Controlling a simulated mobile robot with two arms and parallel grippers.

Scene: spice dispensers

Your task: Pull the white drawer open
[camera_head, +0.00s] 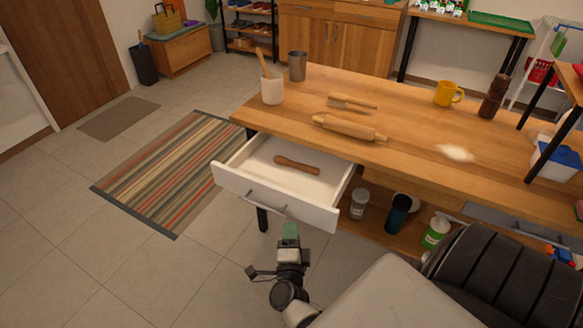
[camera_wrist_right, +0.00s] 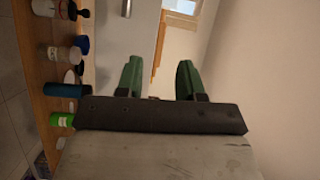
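The white drawer (camera_head: 276,198) is pulled out from under the left end of the wooden table, with its inside showing. A wooden utensil (camera_head: 297,165) lies in it. Its front carries a grey bar handle (camera_head: 264,207). My right gripper (camera_head: 289,231), with green fingertips, is in front of the drawer, just below the handle in the head view. In the wrist view its two fingers (camera_wrist_right: 159,78) are apart with nothing between them. The drawer front (camera_wrist_right: 115,35) and a bit of handle (camera_wrist_right: 127,8) show beyond the fingertips, clear of them. My left gripper is not in view.
The wooden table (camera_head: 405,110) bears a rolling pin (camera_head: 349,128), a brush (camera_head: 352,103), a white crock (camera_head: 272,90) and a yellow mug (camera_head: 447,93). Bottles, including a green one (camera_head: 436,232), stand on the shelf below. Floor left of the drawer is clear around a striped rug (camera_head: 165,170).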

